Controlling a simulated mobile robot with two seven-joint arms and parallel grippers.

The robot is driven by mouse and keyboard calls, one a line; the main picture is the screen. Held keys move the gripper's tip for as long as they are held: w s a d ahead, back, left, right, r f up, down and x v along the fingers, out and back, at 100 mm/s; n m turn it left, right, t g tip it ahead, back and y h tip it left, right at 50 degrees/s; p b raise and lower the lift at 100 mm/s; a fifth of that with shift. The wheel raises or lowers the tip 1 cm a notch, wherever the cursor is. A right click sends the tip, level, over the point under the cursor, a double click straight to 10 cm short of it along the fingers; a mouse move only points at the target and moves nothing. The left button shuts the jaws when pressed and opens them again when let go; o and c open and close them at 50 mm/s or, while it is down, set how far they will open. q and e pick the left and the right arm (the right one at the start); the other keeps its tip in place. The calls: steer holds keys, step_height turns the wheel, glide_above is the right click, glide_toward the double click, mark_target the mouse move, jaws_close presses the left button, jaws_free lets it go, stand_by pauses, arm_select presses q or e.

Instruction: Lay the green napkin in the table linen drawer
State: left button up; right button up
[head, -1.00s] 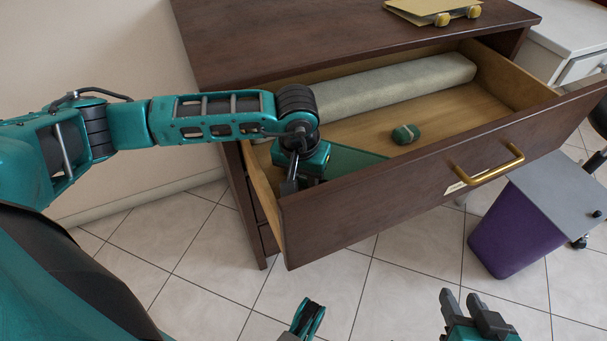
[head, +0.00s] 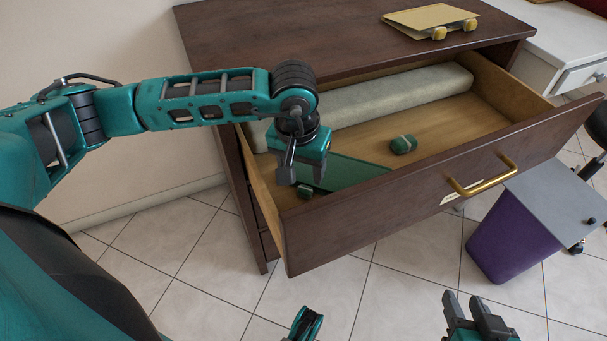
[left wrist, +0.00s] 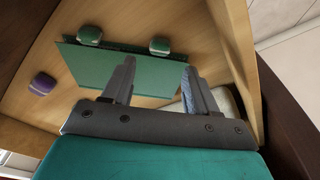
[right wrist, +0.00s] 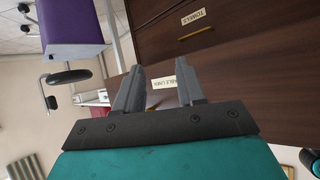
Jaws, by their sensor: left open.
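A flat dark green sheet that looks like the green napkin (head: 345,173) lies in the open drawer (head: 440,168), toward its left end. It also shows in the left wrist view (left wrist: 115,72). My left gripper is open and empty above the drawer's left end, apart from the sheet. My right gripper (head: 466,302) is open and empty in front of the drawer. The right wrist view shows a "TABLE LINEN" label (right wrist: 188,86) on the drawer front.
A long pale roll (head: 390,95) lies along the drawer's back. A purple block (left wrist: 43,84) shows in the left wrist view. A yellow folder (head: 430,18) lies on the dresser top. A purple bin (head: 505,235) stands right. Bare wood remains in the drawer's right part.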

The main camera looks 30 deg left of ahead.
arm_select(q)
steer(key=r, duration=0.4)
steer(key=s+r+p, duration=0.1)
steer(key=shift+r, duration=0.4)
arm_select(e)
steer(key=shift+s+d+f, duration=0.1)
steer(key=shift+s+d, duration=0.3)
arm_select(q)
steer(key=shift+d, duration=0.1)
